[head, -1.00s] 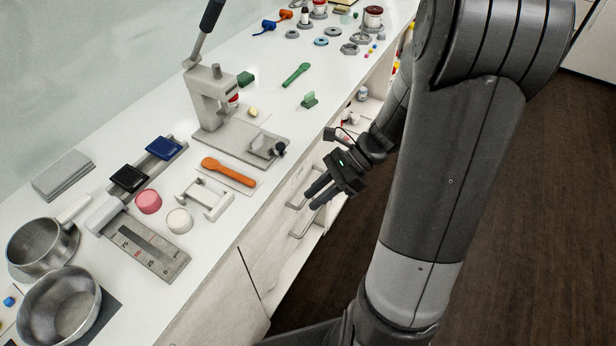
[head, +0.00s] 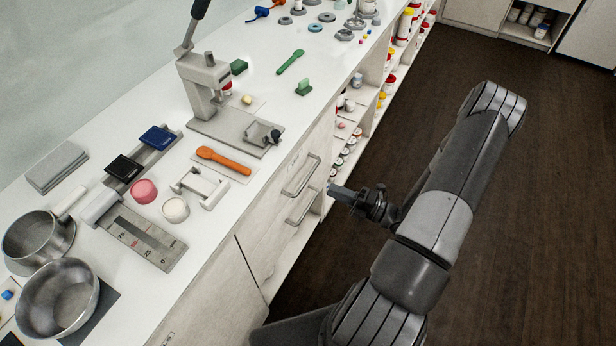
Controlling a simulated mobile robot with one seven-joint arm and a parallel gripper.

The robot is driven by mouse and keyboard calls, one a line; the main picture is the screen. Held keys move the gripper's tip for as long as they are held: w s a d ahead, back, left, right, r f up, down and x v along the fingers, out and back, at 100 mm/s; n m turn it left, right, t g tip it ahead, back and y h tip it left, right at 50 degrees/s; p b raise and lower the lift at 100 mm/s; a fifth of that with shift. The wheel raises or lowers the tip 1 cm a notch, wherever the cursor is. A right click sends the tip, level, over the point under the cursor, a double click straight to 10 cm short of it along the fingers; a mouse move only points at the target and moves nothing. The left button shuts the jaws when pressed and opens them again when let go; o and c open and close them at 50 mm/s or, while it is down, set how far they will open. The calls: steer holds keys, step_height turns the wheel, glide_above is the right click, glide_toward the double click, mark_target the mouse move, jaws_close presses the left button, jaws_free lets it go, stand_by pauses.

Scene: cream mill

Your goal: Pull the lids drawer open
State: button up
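Two drawers are set in the white counter front, each with a metal bar handle. The upper handle (head: 300,176) and the lower handle (head: 303,207) both sit left of my gripper. Small labels on the fronts are too small to read, so I cannot tell which is the lids drawer. Both fronts look flush with the counter. My gripper (head: 338,191) points left towards the handles, apart from them in the picture, near the open shelves. Its fingers show nearly edge-on, so their gap is hidden. Nothing shows held in it.
Open shelves (head: 372,100) with jars and bottles lie beyond the drawers. The counter top carries a lever press (head: 205,85), an orange spoon (head: 223,160), a scale (head: 145,238) and metal pans (head: 57,300). The dark wood floor (head: 530,200) to the right is clear.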

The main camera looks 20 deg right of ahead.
mark_target(308, 176)
steer(key=w+a, duration=0.2)
steer(key=w+a+m+t, duration=0.1)
steer(key=w+a, duration=0.1)
steer(key=w, duration=0.1)
steer(key=w+a+m+h, duration=0.1)
steer(key=w+a, duration=0.1)
steer(key=shift+w+a+r, duration=0.25)
steer(key=shift+a, duration=0.1)
steer(key=shift+c, duration=0.6)
jaws_close()
